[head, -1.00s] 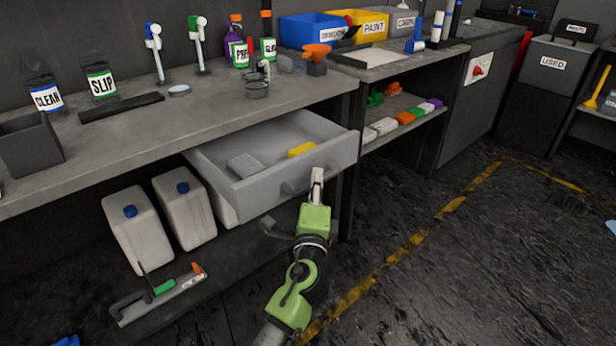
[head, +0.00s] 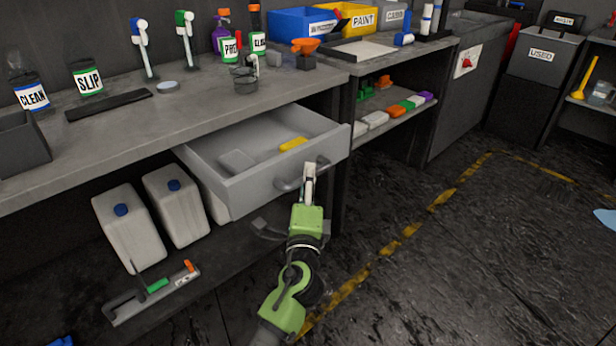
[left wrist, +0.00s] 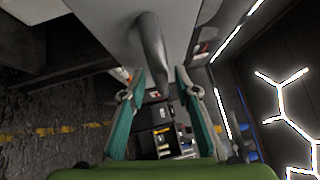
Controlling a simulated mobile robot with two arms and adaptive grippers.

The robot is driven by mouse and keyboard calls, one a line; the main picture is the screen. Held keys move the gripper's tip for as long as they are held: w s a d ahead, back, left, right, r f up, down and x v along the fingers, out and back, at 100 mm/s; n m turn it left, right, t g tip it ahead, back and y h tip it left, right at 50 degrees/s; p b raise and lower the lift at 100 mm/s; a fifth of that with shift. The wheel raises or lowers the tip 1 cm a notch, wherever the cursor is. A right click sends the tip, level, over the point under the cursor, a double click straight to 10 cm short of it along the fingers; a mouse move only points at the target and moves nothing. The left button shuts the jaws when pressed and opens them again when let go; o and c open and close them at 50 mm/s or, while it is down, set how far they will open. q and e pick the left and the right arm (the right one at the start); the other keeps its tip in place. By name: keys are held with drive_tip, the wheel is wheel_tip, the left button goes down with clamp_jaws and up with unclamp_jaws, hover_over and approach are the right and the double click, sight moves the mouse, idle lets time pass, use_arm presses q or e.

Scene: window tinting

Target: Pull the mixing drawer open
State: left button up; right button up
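The mixing drawer (head: 262,185) is a grey tray-like drawer under the workbench, standing well out from it. A grey block (head: 237,162) and a yellow block (head: 293,143) lie inside. Its curved handle (head: 289,184) is on the front face. My left gripper (head: 309,170) is at the right part of this handle. In the left wrist view the handle (left wrist: 152,50) reaches down between the two spread fingers of the left gripper (left wrist: 156,92), which look apart from it. My right gripper is not in view.
White jugs (head: 130,228) and a scraper-like tool (head: 150,292) stand or lie on the lower shelf. Bottles, spray tools and a small cup (head: 245,80) stand on the bench top (head: 200,110). The dark floor (head: 480,260) at the right is mostly clear.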

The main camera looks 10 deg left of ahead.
use_arm(q)
drive_tip(key=s+d+f, duration=0.1)
drive_tip(key=s, duration=0.9)
drive_tip(key=shift+s+f, duration=0.2)
drive_tip(key=shift+s, duration=0.05)
